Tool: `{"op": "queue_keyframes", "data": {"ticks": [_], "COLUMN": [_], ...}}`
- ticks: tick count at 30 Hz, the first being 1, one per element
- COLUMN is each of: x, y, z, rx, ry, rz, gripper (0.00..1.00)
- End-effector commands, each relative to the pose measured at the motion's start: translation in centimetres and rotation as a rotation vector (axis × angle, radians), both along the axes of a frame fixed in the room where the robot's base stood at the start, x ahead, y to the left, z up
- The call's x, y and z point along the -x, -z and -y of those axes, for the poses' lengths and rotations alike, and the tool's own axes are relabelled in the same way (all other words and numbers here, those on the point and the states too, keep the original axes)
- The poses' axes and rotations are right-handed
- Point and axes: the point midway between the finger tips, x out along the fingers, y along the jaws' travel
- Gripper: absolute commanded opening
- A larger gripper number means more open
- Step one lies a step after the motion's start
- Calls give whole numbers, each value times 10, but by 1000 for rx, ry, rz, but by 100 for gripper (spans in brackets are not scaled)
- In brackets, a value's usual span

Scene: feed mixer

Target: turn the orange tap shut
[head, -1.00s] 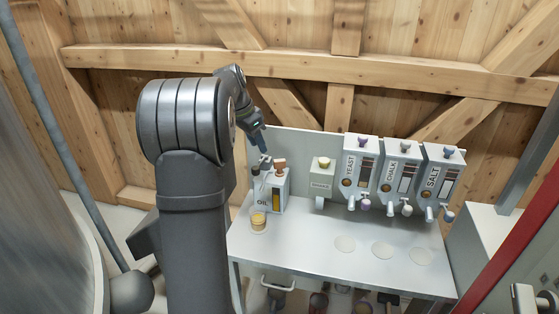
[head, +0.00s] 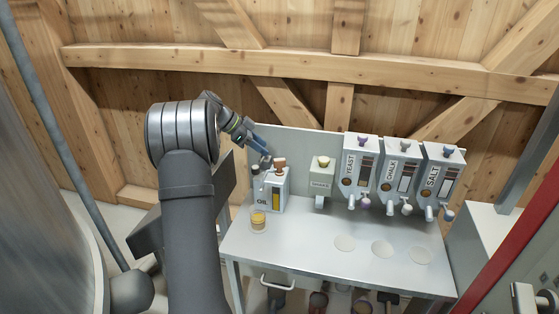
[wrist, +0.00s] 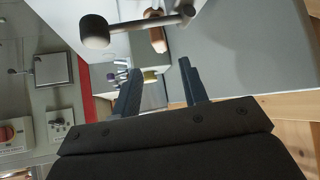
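The orange-brown tap (head: 279,163) sits on top of the white oil dispenser (head: 265,196), which stands at the left end of the table. In the wrist view the tap (wrist: 157,40) lies just beyond my fingertips, beside a grey rod with a dark rounded end (wrist: 95,31). My gripper (head: 267,157) hangs above the dispenser, close to the tap and just left of it in the head view. In the wrist view my gripper (wrist: 160,66) is open, with an empty gap between its fingers. I cannot tell whether a finger touches the tap.
A jar with yellow contents (head: 258,222) stands in front of the oil dispenser. A small box with a pale knob (head: 322,182) and the yeast (head: 357,170), chalk (head: 397,175) and salt (head: 439,180) dispensers stand to the right. The table (head: 300,235) is clear in the front middle.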

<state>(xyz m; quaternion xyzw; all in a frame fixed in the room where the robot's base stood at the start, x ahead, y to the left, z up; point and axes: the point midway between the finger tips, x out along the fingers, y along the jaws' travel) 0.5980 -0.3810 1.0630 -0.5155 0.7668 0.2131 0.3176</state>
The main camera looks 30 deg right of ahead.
Motion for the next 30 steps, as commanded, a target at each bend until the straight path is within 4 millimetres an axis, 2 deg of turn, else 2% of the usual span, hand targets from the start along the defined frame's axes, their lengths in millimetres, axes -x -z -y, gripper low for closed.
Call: {"op": "queue_keyframes", "data": {"ticks": [6,12,18,26,30], "x": [14,21,24,24,24], "y": [34,55,64,64,64], "z": [32,51,59,59,59], "rx": [-1,-1,-1,0,0], "ry": [2,1,-1,-1,-1], "rz": [-3,-2,0,-1,-1], "gripper": [40,40,40,40,12]}}
